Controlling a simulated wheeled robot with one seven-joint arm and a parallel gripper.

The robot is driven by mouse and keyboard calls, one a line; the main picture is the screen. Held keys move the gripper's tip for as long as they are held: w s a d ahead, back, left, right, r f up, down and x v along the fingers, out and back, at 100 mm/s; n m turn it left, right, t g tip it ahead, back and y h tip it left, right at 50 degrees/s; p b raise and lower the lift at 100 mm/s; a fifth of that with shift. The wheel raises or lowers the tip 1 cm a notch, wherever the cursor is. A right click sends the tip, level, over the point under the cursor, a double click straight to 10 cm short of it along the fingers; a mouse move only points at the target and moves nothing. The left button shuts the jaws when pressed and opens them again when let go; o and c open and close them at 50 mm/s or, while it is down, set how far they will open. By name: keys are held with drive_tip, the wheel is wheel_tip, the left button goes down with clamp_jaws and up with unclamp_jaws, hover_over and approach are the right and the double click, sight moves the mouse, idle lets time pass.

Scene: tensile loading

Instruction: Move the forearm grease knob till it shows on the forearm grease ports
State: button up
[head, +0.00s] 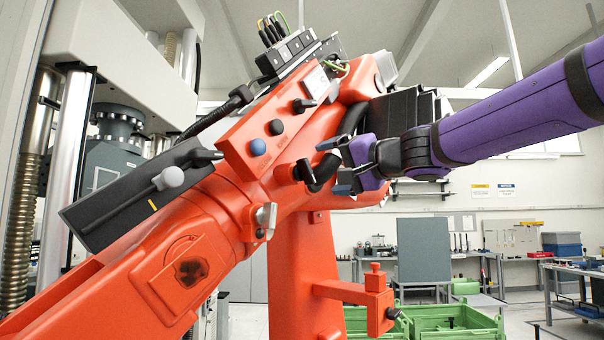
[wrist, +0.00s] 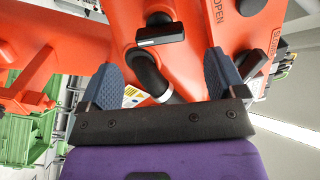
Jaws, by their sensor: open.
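No label reading "forearm grease" is legible, so I cannot tell which knob it is. My gripper (head: 346,166) is open and empty at the right, close to a black knob (head: 304,172) on the arm. In the wrist view a black T-shaped knob (wrist: 160,32) lies ahead, between and beyond the blue fingertips of my gripper (wrist: 161,58), apparently apart from them. The grease ports cannot be made out.
A dark box (head: 110,212) with a grey slider knob (head: 168,178) is mounted at the left. A black hose (wrist: 150,75) curves below the T-shaped knob. A testing-machine column (head: 65,165) stands left. Green crates (head: 455,322) and benches lie behind.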

sight(311, 171)
drive_tip(key=x, duration=0.9)
drive_tip(key=c, duration=0.9)
